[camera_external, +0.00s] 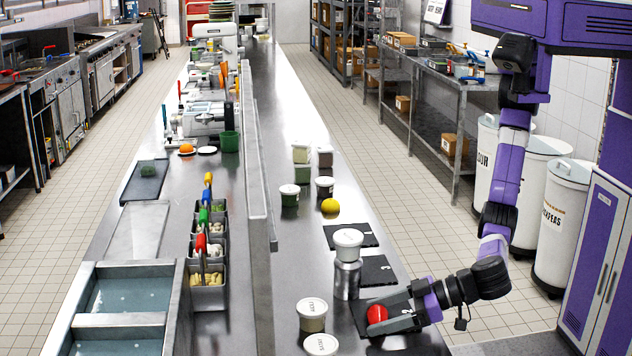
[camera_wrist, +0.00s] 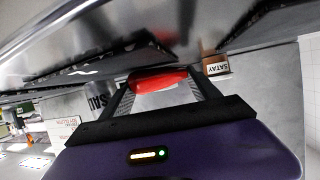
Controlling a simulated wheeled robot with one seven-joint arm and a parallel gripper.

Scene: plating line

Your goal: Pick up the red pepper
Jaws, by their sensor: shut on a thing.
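The red pepper (camera_external: 377,314) is at the front right of the steel counter, over a dark slate board (camera_external: 358,312). My gripper (camera_external: 385,317) reaches in from the right, low over the counter, and is shut on the pepper. In the wrist view the red pepper (camera_wrist: 158,78) lies between the two finger ends of my gripper (camera_wrist: 160,88). I cannot tell whether the pepper touches the board.
A steel canister with a white lid (camera_external: 347,262) stands just behind the pepper. A labelled tub (camera_external: 312,315) and a white lid (camera_external: 320,345) are to its left. A yellow ball-shaped item (camera_external: 330,206) and more tubs stand farther back. A raised ledge (camera_external: 256,180) runs along the left.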

